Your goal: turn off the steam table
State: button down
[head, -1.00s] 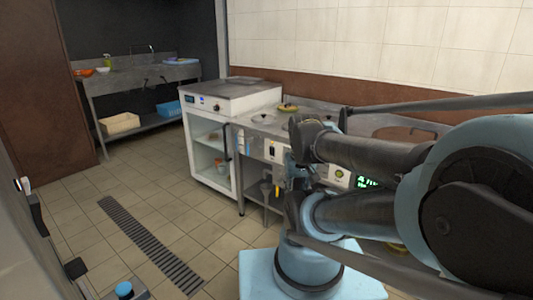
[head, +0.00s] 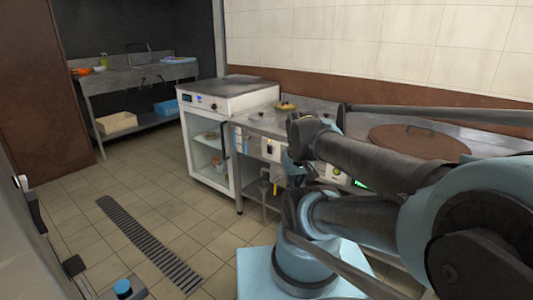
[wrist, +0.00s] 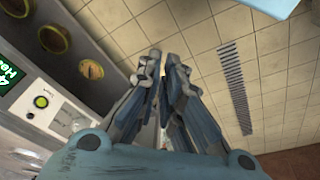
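The steam table is the steel counter along the right wall; I take its front panel (head: 336,175) to be the one with the lit green display, partly hidden behind my arm in the head view. The wrist view shows a panel (wrist: 58,118) at left with a green-lettered display (wrist: 6,80) cut by the frame edge and a round green button (wrist: 40,101). My gripper (wrist: 164,58) points past that panel toward the tiled floor, apart from the button. Its fingertips are almost together, with a thin gap and nothing held. In the head view my gripper is mostly hidden by the arm.
A white glass-fronted cabinet (head: 208,150) stands left of the counter. A round brown lid (head: 420,143) lies on the counter at right. Dark round openings with yellow rims (wrist: 53,38) show in the wrist view. A sink bench (head: 135,78) stands behind. The tiled floor with a drain grate (head: 150,245) is clear.

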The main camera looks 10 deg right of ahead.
jog(key=w+r+n+t+h, duration=0.1)
jog(key=w+r+n+h, duration=0.1)
jog(key=w+n, duration=0.75)
jog(key=w+r+n+t+h, duration=0.1)
jog(key=w+r+n+h, duration=0.2)
jog(key=w, duration=1.2)
jog(key=w+a+f+n+t, duration=0.1)
jog(key=w+a+f+n, duration=0.2)
jog(key=w, duration=0.4)
jog(key=w+a+f+n+t+h, duration=0.1)
jog(key=w+a+f+n, duration=0.3)
jog(key=w+n, duration=0.2)
jog(key=w+a+f+n+t+h, duration=0.1)
jog(key=w+a+f+n, duration=0.3)
jog(key=w, duration=0.4)
jog(key=shift+w+a+n, duration=0.15)
jog(key=shift+n, duration=0.3)
jog(key=shift+f, duration=0.1)
send_near(269, 153)
jog(key=shift+x, duration=2.25)
